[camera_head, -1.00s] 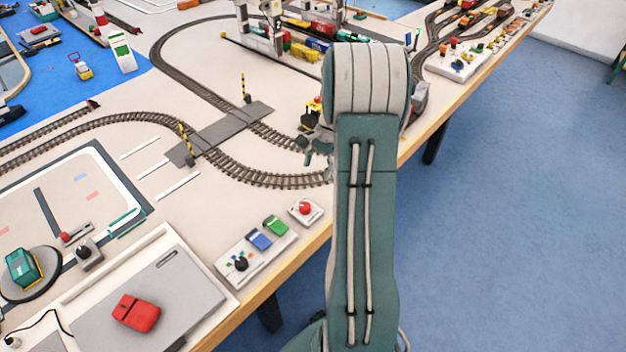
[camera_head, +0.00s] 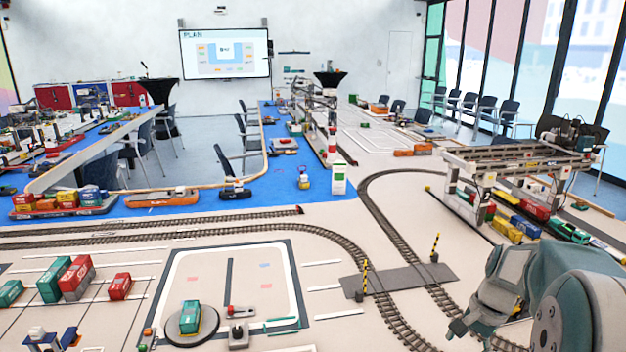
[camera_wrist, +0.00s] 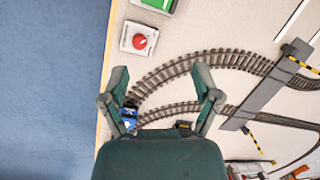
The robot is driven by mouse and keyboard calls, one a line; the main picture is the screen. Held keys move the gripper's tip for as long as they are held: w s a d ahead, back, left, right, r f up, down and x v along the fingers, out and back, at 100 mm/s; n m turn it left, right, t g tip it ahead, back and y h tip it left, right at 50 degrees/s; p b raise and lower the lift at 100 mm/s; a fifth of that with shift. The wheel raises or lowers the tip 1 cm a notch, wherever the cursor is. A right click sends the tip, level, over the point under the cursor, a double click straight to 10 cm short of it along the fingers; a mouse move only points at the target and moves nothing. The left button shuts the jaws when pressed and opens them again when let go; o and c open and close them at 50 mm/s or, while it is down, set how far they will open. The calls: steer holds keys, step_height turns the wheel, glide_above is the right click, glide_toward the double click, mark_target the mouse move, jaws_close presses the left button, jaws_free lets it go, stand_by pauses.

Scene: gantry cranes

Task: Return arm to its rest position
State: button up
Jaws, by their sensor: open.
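My arm (camera_head: 575,300) is at the lower right of the head view, folded and partly cut off by the frame. My gripper (camera_head: 468,322) shows there as grey-green fingers above the track, at the right of the level crossing. In the wrist view my gripper (camera_wrist: 162,88) has its two green fingers spread wide, with nothing held between them. Curved track lies on the table below them. A small blue item (camera_wrist: 128,118) shows beside the left finger; I cannot tell what it is.
A level crossing (camera_head: 400,282) with striped posts lies left of my gripper. A gantry crane (camera_head: 515,160) with several containers stands behind my arm. A red button (camera_wrist: 139,41) sits near the table edge. Blue floor (camera_wrist: 50,90) lies beyond that edge.

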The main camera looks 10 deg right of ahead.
steer(key=s+a+r+n+t, duration=0.1)
steer(key=s+a+r+n, duration=0.2)
steer(key=s+a+n, duration=0.1)
steer(key=s+a+r+n+t+h, duration=0.1)
steer(key=s+a+r+n+t, duration=0.1)
steer(key=s+a, duration=0.4)
steer(key=s+a+r+n+t+h, duration=0.1)
steer(key=s+a+r+n+t, duration=0.1)
steer(key=s+a+r+n, duration=0.3)
steer(key=a+n, duration=0.1)
steer(key=a, duration=0.3)
steer(key=shift+a+n, duration=0.3)
